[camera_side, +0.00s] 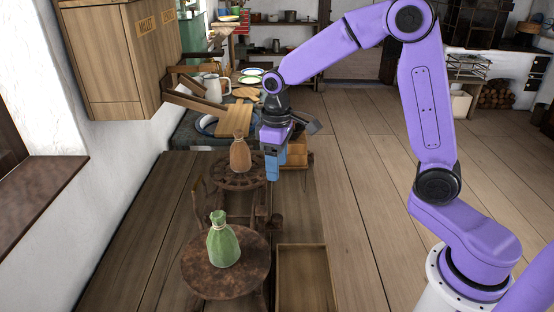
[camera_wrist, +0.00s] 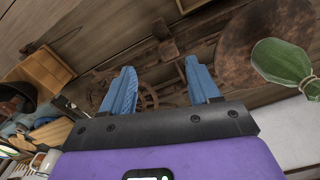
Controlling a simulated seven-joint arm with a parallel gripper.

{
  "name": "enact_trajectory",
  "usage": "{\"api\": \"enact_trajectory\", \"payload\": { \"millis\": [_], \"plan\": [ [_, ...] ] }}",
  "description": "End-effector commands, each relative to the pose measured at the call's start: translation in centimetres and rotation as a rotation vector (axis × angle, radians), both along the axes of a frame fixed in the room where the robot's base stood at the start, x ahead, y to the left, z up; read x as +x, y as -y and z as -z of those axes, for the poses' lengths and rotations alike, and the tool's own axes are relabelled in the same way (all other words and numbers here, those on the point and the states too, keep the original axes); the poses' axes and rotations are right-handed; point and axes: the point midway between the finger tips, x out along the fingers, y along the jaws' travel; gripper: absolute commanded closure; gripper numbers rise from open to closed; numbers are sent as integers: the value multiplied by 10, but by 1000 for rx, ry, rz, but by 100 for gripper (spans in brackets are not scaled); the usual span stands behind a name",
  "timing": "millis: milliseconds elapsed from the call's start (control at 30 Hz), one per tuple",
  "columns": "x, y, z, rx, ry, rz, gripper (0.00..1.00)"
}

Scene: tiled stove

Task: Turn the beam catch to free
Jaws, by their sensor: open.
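A dark wooden beam scale stands on the table. Its beam (camera_side: 260,211) runs between a front round pan (camera_side: 200,278) and a back round pan (camera_side: 214,178). A green tied sack (camera_side: 223,246) sits on the front pan and a brown sack (camera_side: 240,155) on the back one. A small dark block (camera_side: 275,221) beside the beam may be the catch; I cannot tell its setting. My gripper (camera_side: 272,176) points down above the scale's right side, near the back pan. In the wrist view my gripper (camera_wrist: 162,82) is open and empty, with the beam (camera_wrist: 150,55) beyond its fingers.
An empty wooden tray (camera_side: 302,278) lies at the front right of the scale. Another wooden box (camera_side: 297,152) is behind my gripper. A white jug (camera_side: 212,88) and plates stand at the back. A wall cupboard (camera_side: 112,60) overhangs the left. Floor at right is clear.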

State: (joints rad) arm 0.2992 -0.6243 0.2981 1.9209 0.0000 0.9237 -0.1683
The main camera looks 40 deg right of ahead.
Motion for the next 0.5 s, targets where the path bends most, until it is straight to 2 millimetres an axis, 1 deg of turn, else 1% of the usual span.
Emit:
{"api": "enact_trajectory", "payload": {
  "millis": [67, 200, 367, 400, 433, 500],
  "plan": [
    [0, 0, -5, 1, 2, 0, 39],
    [0, 0, -6, 0, 0, 0, 39],
    [0, 0, -6, 0, 0, 0, 39],
    [0, 0, -6, 0, -1, 1, 42],
    [0, 1, -5, 0, -4, 5, 42],
    [-1, 5, 0, 4, -30, 32, 42]
  ]
}}
